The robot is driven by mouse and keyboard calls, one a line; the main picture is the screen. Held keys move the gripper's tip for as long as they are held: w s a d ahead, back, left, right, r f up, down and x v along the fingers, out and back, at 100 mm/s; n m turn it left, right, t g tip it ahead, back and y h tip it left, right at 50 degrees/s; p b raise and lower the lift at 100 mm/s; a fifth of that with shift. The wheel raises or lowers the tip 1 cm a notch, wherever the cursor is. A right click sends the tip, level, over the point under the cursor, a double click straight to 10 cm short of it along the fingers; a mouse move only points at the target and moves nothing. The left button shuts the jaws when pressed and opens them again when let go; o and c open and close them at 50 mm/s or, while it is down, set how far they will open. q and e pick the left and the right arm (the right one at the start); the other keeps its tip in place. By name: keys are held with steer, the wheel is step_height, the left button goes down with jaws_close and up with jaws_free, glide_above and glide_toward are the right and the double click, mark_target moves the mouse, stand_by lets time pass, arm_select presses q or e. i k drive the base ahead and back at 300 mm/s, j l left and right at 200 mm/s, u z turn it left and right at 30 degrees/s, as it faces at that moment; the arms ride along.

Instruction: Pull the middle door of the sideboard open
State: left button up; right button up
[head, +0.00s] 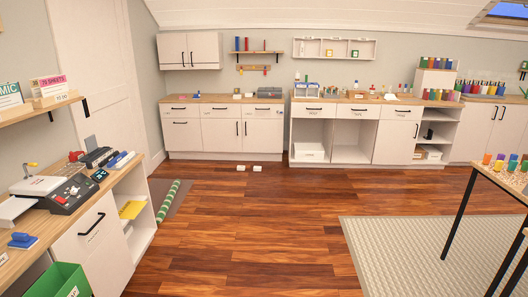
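A white low cabinet with a wooden top (222,98) stands against the back wall, left of centre; it looks like the sideboard. It has a row of drawers above three door fronts. Its middle door (219,136) is shut, with a dark vertical handle (237,128) near its right edge. The right door (263,136) is shut, with its vertical handle close beside the middle one. The left front (184,139) is also shut and has a horizontal handle. Neither of my grippers is in view.
The wooden floor (250,220) is mostly clear up to the cabinet. Two small white items (257,168) lie on the floor before it. A counter (90,230) with a green bin (60,282) stands left, a table (500,172) right. A grey mat (400,250) lies right.

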mark_target(219, 134)
steer(key=i, duration=5.8)
steer(key=i+u, duration=0.2)
steer(key=i, duration=0.15)
steer(key=i+l+u, duration=0.25)
steer(key=i+j, duration=0.1)
